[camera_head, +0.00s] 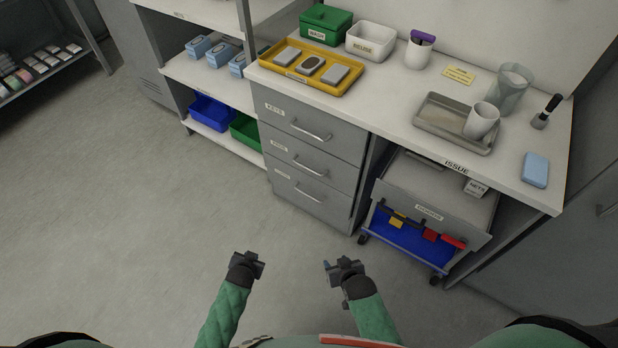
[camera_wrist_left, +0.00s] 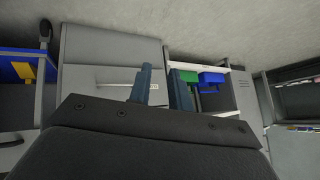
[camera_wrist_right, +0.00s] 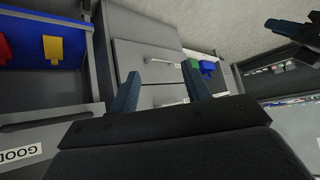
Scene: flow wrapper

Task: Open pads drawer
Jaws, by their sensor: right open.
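A grey three-drawer unit (camera_head: 308,150) stands under the worktop, and all its drawers are closed. The middle drawer (camera_head: 302,165) carries a small label that looks like PADS and a silver bar handle (camera_head: 309,166). The drawers above and below have similar handles. My left gripper (camera_head: 246,264) is over the floor in front of the unit, empty, with a narrow gap between its fingers in the left wrist view (camera_wrist_left: 160,88). My right gripper (camera_head: 342,266) is to its right, empty, with fingers wide apart in the right wrist view (camera_wrist_right: 161,90). Neither touches a handle.
A wheeled cart (camera_head: 430,212) with a blue bin stands right of the drawers, under the worktop (camera_head: 400,100). The worktop holds a yellow tray (camera_head: 268,62), a grey tray (camera_head: 428,122) and cups. Open shelves with boxes stand to the left. The floor before the drawers is clear.

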